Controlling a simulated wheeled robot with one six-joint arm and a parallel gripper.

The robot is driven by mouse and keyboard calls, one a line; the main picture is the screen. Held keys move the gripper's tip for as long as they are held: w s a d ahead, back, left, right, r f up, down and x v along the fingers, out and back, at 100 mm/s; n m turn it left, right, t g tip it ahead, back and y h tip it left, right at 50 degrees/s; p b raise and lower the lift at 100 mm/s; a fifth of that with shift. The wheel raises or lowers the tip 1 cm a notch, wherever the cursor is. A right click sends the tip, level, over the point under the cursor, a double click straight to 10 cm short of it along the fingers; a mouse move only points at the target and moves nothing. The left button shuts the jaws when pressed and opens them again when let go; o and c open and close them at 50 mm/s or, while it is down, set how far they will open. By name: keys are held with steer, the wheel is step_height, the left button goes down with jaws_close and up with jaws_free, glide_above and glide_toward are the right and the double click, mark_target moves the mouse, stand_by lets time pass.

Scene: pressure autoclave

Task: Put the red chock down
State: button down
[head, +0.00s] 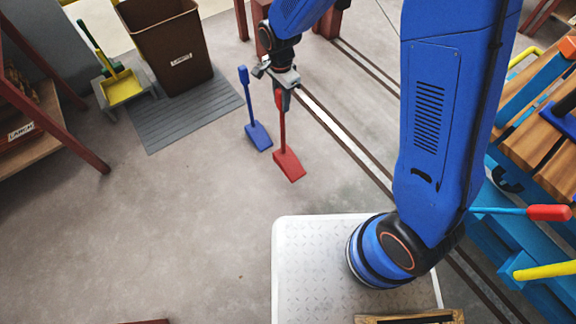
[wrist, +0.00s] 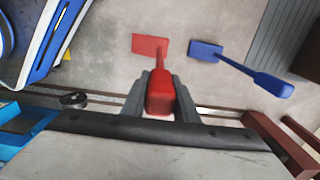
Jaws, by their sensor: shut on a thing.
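The red chock (head: 288,165) is a flat red wedge with a long upright handle. My gripper (head: 284,88) is shut on the top of that handle, and the wedge hangs below at or near floor level. I cannot tell whether it touches the floor. In the wrist view the red handle's end (wrist: 160,94) sits between the two grey fingers, with the red wedge beyond it. A similar blue chock (head: 258,136) stands just left of the red one, apart from it, with its handle upright. It also shows in the wrist view (wrist: 206,50).
A floor rail (head: 325,119) runs diagonally just right of the red chock. A brown bin (head: 170,45) and a grey ribbed mat (head: 185,113) lie to the left, with a yellow dustpan (head: 122,88) beside them. The concrete floor at front left is clear.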

mark_target(282, 119)
steer(key=shift+f, duration=4.95)
steer(key=c, duration=1.4)
jaws_free()
